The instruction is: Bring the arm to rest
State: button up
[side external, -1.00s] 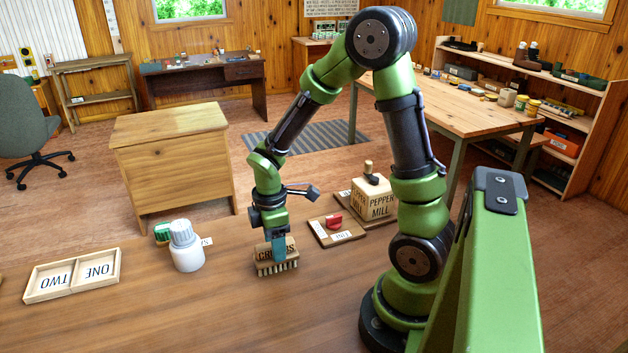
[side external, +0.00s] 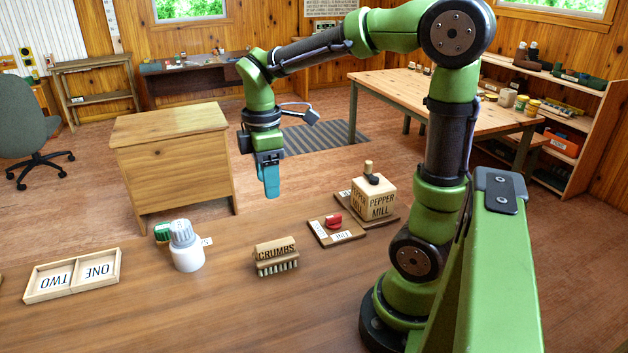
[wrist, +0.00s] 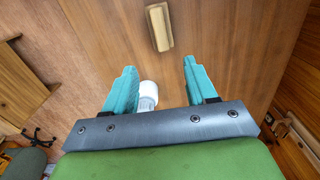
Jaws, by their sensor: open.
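My gripper (side external: 270,192) hangs above the table, fingers pointing down, open and empty. In the wrist view its two teal fingers (wrist: 157,90) are spread apart with nothing between them but table and a white bottle farther below. The crumbs brush (side external: 276,254) stands on the table below my gripper, bristles down, apart from it. The brush's wooden back also shows near the top of the wrist view (wrist: 158,27).
On the table (side external: 200,315) are a white bottle (side external: 187,250), a green item (side external: 162,232) behind it, a two-part tray (side external: 72,292), a board with a red piece (side external: 334,220) and a pepper mill box (side external: 374,198). The table's front area is clear.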

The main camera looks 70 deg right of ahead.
jog(key=s+a+r+m+t+y, duration=0.2)
jog(key=s+a+m+t, duration=0.4)
jog(key=m, duration=0.6)
jog(key=a+r+t, duration=0.1)
jog(key=a, duration=0.1)
jog(key=shift+s+a+r+m, duration=0.15)
jog(key=shift+s+a+m, duration=0.2)
jog(key=shift+a+m, duration=0.05)
